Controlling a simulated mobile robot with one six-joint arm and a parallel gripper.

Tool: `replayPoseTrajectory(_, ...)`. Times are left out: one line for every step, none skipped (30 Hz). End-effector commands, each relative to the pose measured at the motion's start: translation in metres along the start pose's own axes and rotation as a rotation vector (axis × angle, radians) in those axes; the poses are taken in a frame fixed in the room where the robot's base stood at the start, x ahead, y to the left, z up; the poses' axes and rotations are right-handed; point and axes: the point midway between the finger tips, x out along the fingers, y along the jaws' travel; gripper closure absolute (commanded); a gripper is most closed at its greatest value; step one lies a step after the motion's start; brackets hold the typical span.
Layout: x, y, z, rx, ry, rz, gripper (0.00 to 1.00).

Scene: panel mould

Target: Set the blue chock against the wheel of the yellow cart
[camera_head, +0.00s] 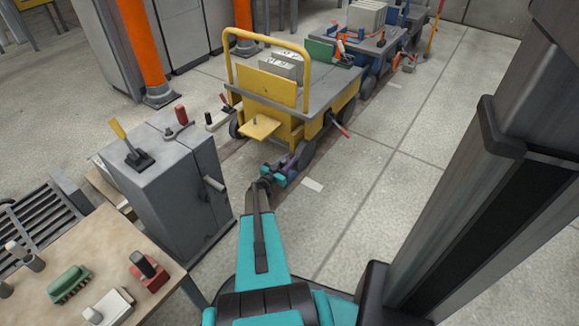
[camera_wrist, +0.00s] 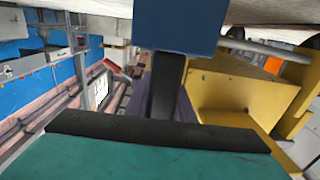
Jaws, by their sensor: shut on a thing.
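The yellow cart (camera_head: 285,103) stands on the floor beyond the grey cabinet, and its yellow body (camera_wrist: 232,95) fills the right of the wrist view. In the wrist view my gripper is shut on the blue chock (camera_wrist: 176,26), which shows as a blue block at the end of a dark finger. A purple piece is partly hidden behind that finger. I cannot tell whether the chock touches the wheel.
A grey cabinet (camera_head: 168,190) with levers stands left of my arm. A workbench (camera_head: 135,245) with small tools is at the lower left. More carts (camera_head: 375,45) stand behind the yellow one. The floor to the right (camera_head: 400,180) is clear.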

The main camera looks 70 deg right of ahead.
Motion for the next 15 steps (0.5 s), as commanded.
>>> replayPoseTrajectory(0.000, -0.001, -0.001, 0.000, 0.002, 0.000, 1.00)
replayPoseTrajectory(0.000, -0.001, -0.002, 0.000, 0.002, 0.000, 1.00)
replayPoseTrajectory(0.000, -0.001, -0.002, 0.000, 0.002, 0.000, 1.00)
replayPoseTrajectory(0.000, -0.001, -0.002, 0.000, 0.002, 0.000, 1.00)
replayPoseTrajectory(0.000, -0.001, -0.002, 0.000, 0.002, 0.000, 1.00)
replayPoseTrajectory(0.000, -0.001, -0.002, 0.000, 0.002, 0.000, 1.00)
replayPoseTrajectory(0.000, -0.001, -0.002, 0.000, 0.002, 0.000, 1.00)
replayPoseTrajectory(0.000, -0.001, -0.002, 0.000, 0.002, 0.000, 1.00)
replayPoseTrajectory(0.000, -0.001, -0.001, 0.000, 0.002, 0.000, 1.00)
replayPoseTrajectory(0.000, -0.001, 0.000, 0.000, 0.002, 0.000, 1.00)
replayPoseTrajectory(0.000, -0.001, 0.002, 0.000, 0.002, 0.000, 1.00)
replayPoseTrajectory(0.000, -0.001, 0.005, 0.000, 0.002, -0.001, 1.00)
replayPoseTrajectory(0.000, -0.001, 0.007, 0.000, 0.002, -0.001, 1.00)
replayPoseTrajectory(0.000, -0.001, 0.010, 0.000, 0.002, -0.001, 1.00)
replayPoseTrajectory(0.000, -0.001, 0.014, 0.000, 0.002, -0.001, 1.00)
